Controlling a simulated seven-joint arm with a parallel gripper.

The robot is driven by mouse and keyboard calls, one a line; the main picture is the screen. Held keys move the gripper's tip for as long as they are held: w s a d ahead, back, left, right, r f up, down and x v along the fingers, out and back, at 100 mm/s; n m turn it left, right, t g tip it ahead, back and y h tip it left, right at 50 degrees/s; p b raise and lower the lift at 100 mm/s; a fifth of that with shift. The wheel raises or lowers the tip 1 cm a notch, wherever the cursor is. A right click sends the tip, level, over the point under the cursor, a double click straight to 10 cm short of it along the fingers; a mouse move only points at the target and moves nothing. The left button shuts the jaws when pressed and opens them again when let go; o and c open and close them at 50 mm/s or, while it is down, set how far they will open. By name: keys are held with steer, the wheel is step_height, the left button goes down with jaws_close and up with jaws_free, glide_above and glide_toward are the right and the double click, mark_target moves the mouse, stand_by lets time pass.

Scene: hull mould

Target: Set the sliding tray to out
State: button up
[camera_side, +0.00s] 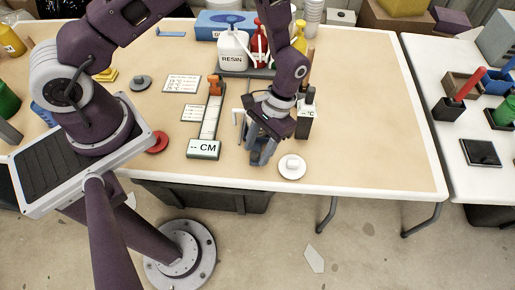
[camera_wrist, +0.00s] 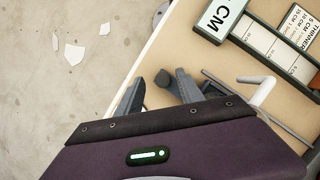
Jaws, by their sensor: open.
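I cannot clearly make out the sliding tray; it may be hidden under my gripper. My gripper (camera_side: 262,152) points down near the front edge of the table, right of the measuring scale marked CM (camera_side: 203,149). In the wrist view my gripper (camera_wrist: 157,93) has its two grey fingers apart. A dark round-ended piece (camera_wrist: 162,77) shows between or just beyond them; I cannot tell whether they touch it. A white bent bar (camera_wrist: 262,92) and a thin grey rod lie right of the fingers in the wrist view.
A white disc with a knob (camera_side: 292,169) lies right of my gripper. A dark box (camera_side: 306,118) stands behind it. A resin jug (camera_side: 233,50) and other bottles stand at the back. A red ring (camera_side: 157,143) lies left. The tabletop's right side (camera_side: 385,120) is clear.

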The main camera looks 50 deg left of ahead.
steer(key=w+a+r+t, duration=0.1)
steer(key=a+r+t, duration=0.1)
steer(key=r, duration=1.1)
steer(key=a+r+t, duration=0.3)
steer(key=r, duration=1)
steer(key=s+a+r+t, duration=0.4)
steer(key=s+r, duration=0.5)
steer(key=s, duration=0.4)
steer(key=shift+s+a+r+t, duration=0.2)
steer(key=shift+t, duration=0.4)
